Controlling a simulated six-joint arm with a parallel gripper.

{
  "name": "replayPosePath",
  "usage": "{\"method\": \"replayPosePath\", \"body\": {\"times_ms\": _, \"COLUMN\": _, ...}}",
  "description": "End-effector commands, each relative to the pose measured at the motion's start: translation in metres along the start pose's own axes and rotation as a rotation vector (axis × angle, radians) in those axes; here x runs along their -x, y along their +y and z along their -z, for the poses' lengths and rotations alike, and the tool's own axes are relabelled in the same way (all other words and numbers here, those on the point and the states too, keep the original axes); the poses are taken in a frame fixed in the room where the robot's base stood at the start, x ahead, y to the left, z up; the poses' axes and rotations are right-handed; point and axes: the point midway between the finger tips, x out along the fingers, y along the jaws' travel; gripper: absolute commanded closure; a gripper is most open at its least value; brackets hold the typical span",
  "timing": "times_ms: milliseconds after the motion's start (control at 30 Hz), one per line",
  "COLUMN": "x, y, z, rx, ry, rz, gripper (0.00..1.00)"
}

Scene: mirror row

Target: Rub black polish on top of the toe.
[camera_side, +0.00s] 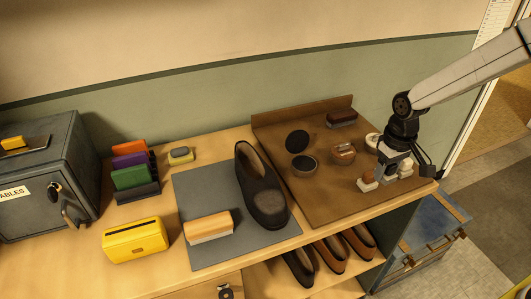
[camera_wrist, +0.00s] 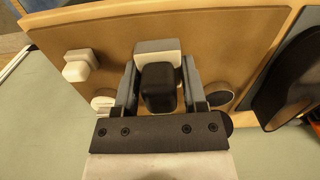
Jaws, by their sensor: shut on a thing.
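The dark shoe (camera_side: 262,190) stands on the grey mat (camera_side: 188,180) with its toe towards the front of the bench. Part of it shows at the right edge of the wrist view (camera_wrist: 290,85). My gripper (camera_wrist: 158,92) is shut on a black-handled dauber (camera_wrist: 160,90) with a pale block at its far end. In the side view my gripper (camera_side: 386,172) is low over the brown board, right of the shoe and apart from it. Whether the dauber touches the board is unclear. An open round tin (camera_side: 304,164) sits between shoe and gripper, with a dark disc (camera_side: 297,139) behind it.
A pale-and-orange block (camera_side: 208,227) lies on the mat. Coloured holders (camera_side: 132,170) and a yellow box (camera_side: 135,240) stand left. The board's front is clear.

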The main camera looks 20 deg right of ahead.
Motion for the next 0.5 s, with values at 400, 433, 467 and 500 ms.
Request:
{"method": "replayPosePath", "body": {"times_ms": 400, "x": 0.013, "y": -0.095, "z": 0.055, "rx": 0.267, "ry": 0.001, "rz": 0.000, "gripper": 0.93}}
{"method": "replayPosePath", "body": {"times_ms": 433, "x": 0.015, "y": -0.105, "z": 0.058, "rx": 0.291, "ry": 0.000, "rz": 0.000, "gripper": 0.93}}
{"method": "replayPosePath", "body": {"times_ms": 467, "x": 0.016, "y": -0.114, "z": 0.061, "rx": 0.314, "ry": 0.001, "rz": 0.000, "gripper": 0.93}}
{"method": "replayPosePath", "body": {"times_ms": 500, "x": 0.018, "y": -0.127, "z": 0.065, "rx": 0.345, "ry": 0.001, "rz": 0.000, "gripper": 0.93}}
